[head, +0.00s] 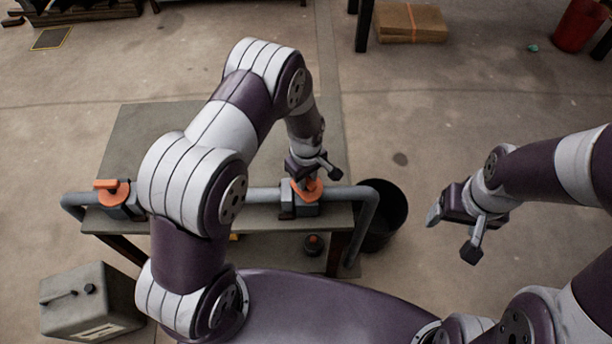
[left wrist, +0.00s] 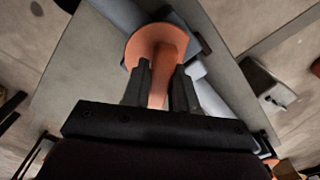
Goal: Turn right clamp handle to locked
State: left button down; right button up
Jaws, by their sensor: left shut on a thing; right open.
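The right clamp handle (head: 312,192) is orange and sits on a dark grey clamp (head: 294,208) around the grey pipe (head: 262,194), at the right of the table. My left gripper (head: 306,180) reaches down onto it. In the left wrist view the two dark fingers of the left gripper (left wrist: 160,90) are shut on the raised bar of the orange handle (left wrist: 160,48). The fingers hide part of the bar. My right gripper (head: 452,236) is open and empty, in the air to the right of the table.
Another clamp with an orange handle (head: 106,186) is at the pipe's left end. A black bucket (head: 392,212) stands right of the table (head: 132,136). A grey case (head: 90,308) is on the floor at lower left. A cardboard stack (head: 410,24) lies at the back.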

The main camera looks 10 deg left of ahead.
pick_arm(q)
jog(key=n, duration=0.5)
jog(key=shift+w+r+n, duration=0.1)
jog(key=shift+n, duration=0.2)
jog(key=n, duration=0.4)
jog(key=shift+n, duration=0.7)
jog(key=c, duration=1)
grip_release()
notch_tip(320, 180, up, 13)
jog(key=shift+f, duration=0.15)
